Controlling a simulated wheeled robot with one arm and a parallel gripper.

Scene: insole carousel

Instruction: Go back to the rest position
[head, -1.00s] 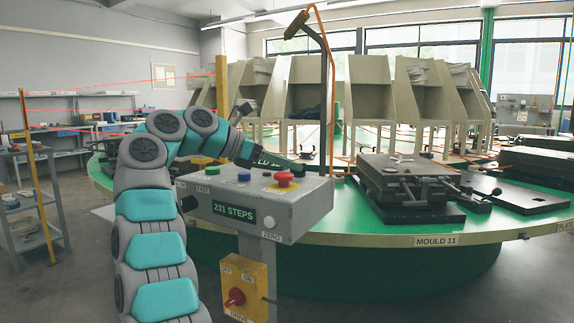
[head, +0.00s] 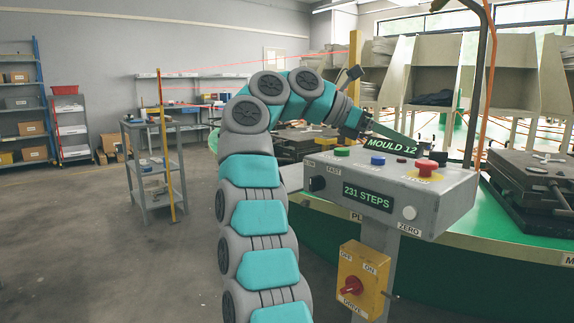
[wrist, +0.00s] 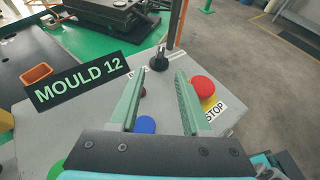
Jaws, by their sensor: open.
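My gripper (wrist: 160,73) is open and empty in the wrist view, its two green fingers apart above the top of the grey control box. It also shows in the head view (head: 408,138), low over the back of the box (head: 440,190). Between and beside the fingers are a blue button (wrist: 145,125), a small dark button and a red stop button (wrist: 201,88). I cannot tell whether the fingers touch the box. My arm is bent, rising and reaching right. The display (head: 368,197) reads 231 STEPS.
A yellow drive switch box (head: 362,280) is on the post below. The green carousel table (head: 480,265) bears dark moulds (head: 535,185) and a hooked post (head: 480,90). A grey trolley (head: 155,170) and a yellow post (head: 165,150) stand left. The floor at left is clear.

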